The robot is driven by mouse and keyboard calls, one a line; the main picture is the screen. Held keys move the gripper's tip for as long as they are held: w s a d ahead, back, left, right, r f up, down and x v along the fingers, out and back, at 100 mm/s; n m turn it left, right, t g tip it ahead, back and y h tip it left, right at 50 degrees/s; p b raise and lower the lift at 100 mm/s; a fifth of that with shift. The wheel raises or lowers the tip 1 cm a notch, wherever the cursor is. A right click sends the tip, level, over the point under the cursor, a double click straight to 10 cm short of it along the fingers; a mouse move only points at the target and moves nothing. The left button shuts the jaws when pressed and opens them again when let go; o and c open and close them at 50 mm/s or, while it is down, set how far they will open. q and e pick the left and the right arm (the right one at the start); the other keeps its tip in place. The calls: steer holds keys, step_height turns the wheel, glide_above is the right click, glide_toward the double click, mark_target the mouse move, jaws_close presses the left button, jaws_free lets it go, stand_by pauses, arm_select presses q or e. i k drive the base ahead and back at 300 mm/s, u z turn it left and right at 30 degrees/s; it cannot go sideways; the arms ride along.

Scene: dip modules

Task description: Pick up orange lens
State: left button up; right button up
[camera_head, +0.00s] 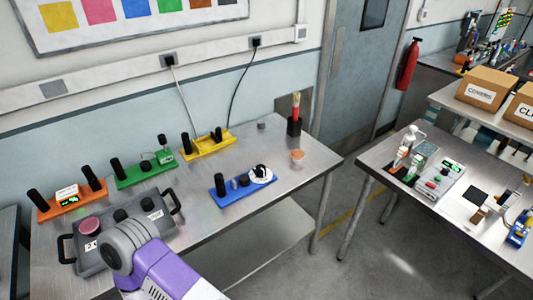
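A small round piece with an orange top (297,156) sits near the right end of the metal table; it looks like the orange lens, but it is too small to be sure. A pink disc (90,226) lies on the grey tray (95,262) at the left front. A purple and grey arm of mine rises from the bottom edge and covers part of that tray. No fingertips of either gripper show, so I cannot see whether they are open or shut.
Orange (72,206), green (131,180), yellow (205,151) and blue (235,191) modules with black posts stand on the table. A black holder (294,127) with a red-handled item stands at the back right. A second table (400,205) stands right, across a floor gap.

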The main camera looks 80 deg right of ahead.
mark_target(298, 154)
steer(key=z, duration=4.05)
steer(key=i, duration=1.25)
steer(key=u, duration=0.85)
